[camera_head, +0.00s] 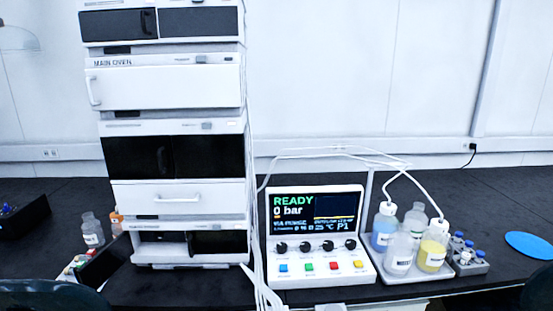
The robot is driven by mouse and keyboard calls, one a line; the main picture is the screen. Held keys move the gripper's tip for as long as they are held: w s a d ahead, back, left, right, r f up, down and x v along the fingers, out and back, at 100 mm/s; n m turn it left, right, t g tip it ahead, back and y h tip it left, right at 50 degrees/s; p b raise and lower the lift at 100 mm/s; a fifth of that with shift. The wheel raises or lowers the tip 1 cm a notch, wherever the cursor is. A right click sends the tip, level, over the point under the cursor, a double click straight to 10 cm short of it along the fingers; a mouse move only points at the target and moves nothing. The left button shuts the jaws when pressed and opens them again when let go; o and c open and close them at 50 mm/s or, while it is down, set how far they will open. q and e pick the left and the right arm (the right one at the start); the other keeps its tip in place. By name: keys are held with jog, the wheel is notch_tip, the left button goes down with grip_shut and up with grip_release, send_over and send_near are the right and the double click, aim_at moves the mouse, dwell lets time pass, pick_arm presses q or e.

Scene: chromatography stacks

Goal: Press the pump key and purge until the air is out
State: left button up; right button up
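The control box (317,235) stands on the dark bench, right of the instrument stack. Its screen (316,207) reads READY and 0 bar, with smaller text and P1 below; the finest text is blurred. Under a row of dark knobs (304,246) sit a blue key (283,268), a green key (309,267), a red key (333,266) and a yellow key (358,264). The key labels are too small to read, so I cannot tell which is the pump key. No air is discernible in the white tubing (335,151). Neither gripper is in view.
The tall instrument stack (170,197) stands left of the box. At right, a tray (385,276) holds several solvent bottles with tubes above. A vial rack (467,262) and blue disc (529,245) lie further right. White tubes (262,285) hang between stack and box.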

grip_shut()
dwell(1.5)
